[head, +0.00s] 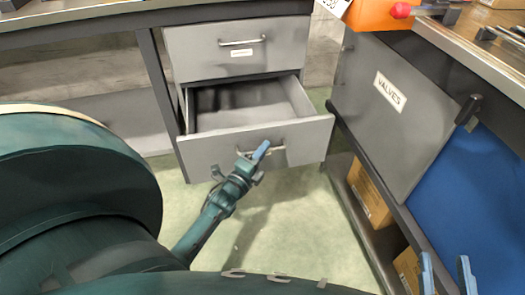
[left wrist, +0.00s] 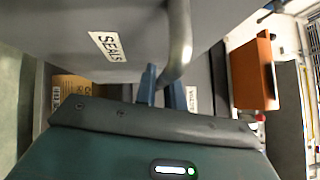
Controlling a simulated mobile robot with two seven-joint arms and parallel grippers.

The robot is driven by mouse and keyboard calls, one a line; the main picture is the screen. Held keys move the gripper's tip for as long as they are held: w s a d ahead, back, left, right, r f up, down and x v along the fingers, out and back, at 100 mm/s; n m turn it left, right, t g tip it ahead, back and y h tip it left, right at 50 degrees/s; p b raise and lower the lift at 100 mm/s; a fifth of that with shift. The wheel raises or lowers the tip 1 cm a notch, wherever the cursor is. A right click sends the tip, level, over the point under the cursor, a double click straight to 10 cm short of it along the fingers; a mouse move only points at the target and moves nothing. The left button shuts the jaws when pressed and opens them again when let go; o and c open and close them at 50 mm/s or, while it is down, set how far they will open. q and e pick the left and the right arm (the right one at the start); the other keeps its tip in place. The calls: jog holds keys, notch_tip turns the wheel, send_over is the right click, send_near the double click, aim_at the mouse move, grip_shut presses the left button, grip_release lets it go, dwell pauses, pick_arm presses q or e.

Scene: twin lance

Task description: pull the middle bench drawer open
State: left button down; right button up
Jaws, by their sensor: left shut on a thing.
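The grey middle bench drawer (head: 222,150) stands pulled out below a closed top drawer (head: 236,50). Its inside looks empty. My left gripper (head: 262,150) is shut on the drawer's bar handle (head: 278,150). In the left wrist view the handle (left wrist: 180,40) passes by the fingers of my left gripper (left wrist: 163,88), and a drawer front carries a "SEALS" label (left wrist: 107,46). My right gripper (head: 447,275) is at the bottom right of the head view, its two fingers apart and nothing between them.
To the right stands a bench with a grey "VALVES" panel (head: 385,110), a blue panel (head: 475,190) and cardboard boxes (head: 370,195) on a low shelf. An orange thing (head: 375,14) sits on top. The floor (head: 300,225) before the drawer is clear.

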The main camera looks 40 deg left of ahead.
pick_arm(q)
jog(key=c, duration=1.5)
grip_release()
